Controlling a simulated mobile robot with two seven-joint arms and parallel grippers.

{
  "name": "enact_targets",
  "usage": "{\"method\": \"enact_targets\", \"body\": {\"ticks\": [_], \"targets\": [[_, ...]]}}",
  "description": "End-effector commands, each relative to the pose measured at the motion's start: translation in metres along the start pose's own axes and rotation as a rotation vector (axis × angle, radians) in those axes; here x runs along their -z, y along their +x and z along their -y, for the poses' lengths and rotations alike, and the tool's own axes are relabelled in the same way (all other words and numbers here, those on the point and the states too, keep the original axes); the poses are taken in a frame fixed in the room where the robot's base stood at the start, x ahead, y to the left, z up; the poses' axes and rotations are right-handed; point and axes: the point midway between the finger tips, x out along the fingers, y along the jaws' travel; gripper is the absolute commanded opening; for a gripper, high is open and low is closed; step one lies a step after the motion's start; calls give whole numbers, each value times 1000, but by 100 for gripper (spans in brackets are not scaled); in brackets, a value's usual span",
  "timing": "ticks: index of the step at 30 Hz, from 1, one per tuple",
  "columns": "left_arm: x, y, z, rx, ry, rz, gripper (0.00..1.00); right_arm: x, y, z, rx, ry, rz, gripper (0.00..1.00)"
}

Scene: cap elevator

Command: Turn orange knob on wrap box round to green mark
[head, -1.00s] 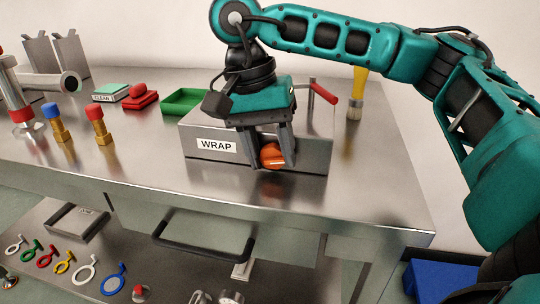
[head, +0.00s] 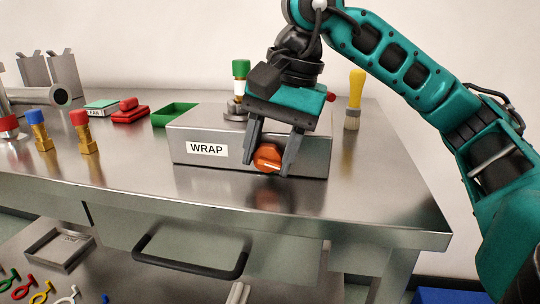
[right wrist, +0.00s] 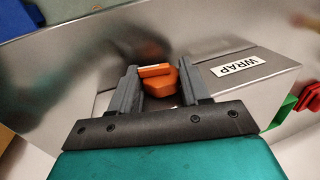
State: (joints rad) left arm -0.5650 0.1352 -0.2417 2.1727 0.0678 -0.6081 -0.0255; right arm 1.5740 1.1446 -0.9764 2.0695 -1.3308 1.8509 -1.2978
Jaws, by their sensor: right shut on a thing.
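The grey metal wrap box (head: 210,133), labelled WRAP, stands on the steel bench. Its orange knob (head: 267,157) is on the front face, right of the label, and carries a pale line that runs roughly sideways in the head view. My right gripper (head: 266,165) reaches down in front of the box, tilted, with one finger on each side of the knob, shut on it. In the right wrist view the knob (right wrist: 158,82) sits between the two fingers. I cannot make out a green mark around the knob; the fingers cover part of the face there. My left gripper is not in view.
A green-capped fitting (head: 240,72) rises behind my right gripper. A yellow-handled brush (head: 355,95) stands right of the box. A green tray (head: 175,115), a red block (head: 130,110) and brass fittings (head: 84,138) are to the left. The bench front before the box is clear.

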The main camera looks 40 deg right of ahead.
Motion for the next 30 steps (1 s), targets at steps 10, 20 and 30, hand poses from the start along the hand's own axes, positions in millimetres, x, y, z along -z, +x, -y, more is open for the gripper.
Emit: {"method": "enact_targets", "body": {"ticks": [10, 20, 30], "targets": [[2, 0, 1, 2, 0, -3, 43, 0, -2, 2, 11, 0, 0, 52], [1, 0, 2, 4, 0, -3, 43, 0, -1, 1, 4, 0, 0, 69], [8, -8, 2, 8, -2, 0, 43, 0, -34, 2, 5, 1, 0, 69]]}}
